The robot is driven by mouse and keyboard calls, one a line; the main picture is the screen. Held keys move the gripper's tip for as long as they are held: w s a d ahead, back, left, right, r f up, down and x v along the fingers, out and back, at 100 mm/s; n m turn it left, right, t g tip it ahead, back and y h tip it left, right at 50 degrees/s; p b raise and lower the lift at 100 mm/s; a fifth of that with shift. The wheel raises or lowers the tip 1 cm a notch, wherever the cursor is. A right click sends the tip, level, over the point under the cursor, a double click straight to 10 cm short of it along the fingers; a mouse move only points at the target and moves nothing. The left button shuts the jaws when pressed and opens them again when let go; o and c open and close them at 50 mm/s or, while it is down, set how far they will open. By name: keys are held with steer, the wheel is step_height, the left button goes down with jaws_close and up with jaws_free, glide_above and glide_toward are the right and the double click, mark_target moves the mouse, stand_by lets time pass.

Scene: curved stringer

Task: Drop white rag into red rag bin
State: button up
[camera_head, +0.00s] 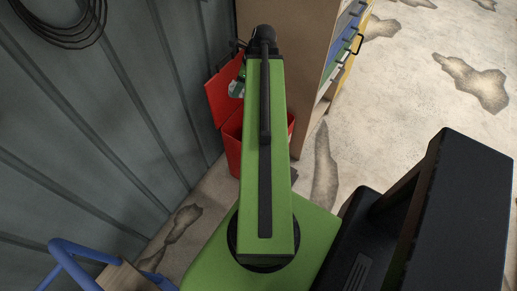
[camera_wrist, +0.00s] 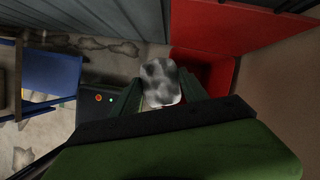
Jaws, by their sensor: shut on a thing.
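The white rag (camera_wrist: 160,80), mottled with grey stains, is between the two dark fingers of my gripper (camera_wrist: 162,92) in the wrist view. My gripper is shut on it. The red rag bin (camera_wrist: 212,72) is behind and to the right of the rag in that view, with its red lid (camera_wrist: 235,25) raised. In the head view the bin (camera_head: 234,150) stands against the wall, partly hidden by my green arm, and its lid (camera_head: 222,95) stands open. The rag cannot be made out clearly there. I cannot tell whether the rag is over the bin opening.
A grey corrugated wall (camera_head: 100,120) runs along the left. A brown cabinet (camera_head: 305,55) with coloured drawers (camera_head: 345,50) stands beyond the bin. A blue-framed thing (camera_head: 85,262) is at the lower left. Stained concrete floor (camera_head: 420,90) is open at the right.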

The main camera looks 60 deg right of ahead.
steer(key=d+f+m+b, duration=0.1)
steer(key=d+f+b, duration=0.4)
steer(key=f+b, duration=0.6)
steer(key=d+f+m+b, duration=0.1)
steer(key=d+f+b, duration=0.4)
steer(key=f+b, duration=0.5)
steer(key=d+f+h+b, duration=0.1)
steer(key=d+f+b, duration=0.4)
steer(key=f+b, duration=0.6)
step_height(320, 180, down, 4)
steer(key=shift+s+d+f+m+b, duration=0.1)
steer(key=shift+s+d+m+b, duration=0.2)
steer(key=shift+m+b, duration=0.1)
steer(key=o, duration=1.3)
steer(key=p+v, duration=1.6)
steer(key=v, duration=0.1)
steer(key=shift+s, duration=0.2)
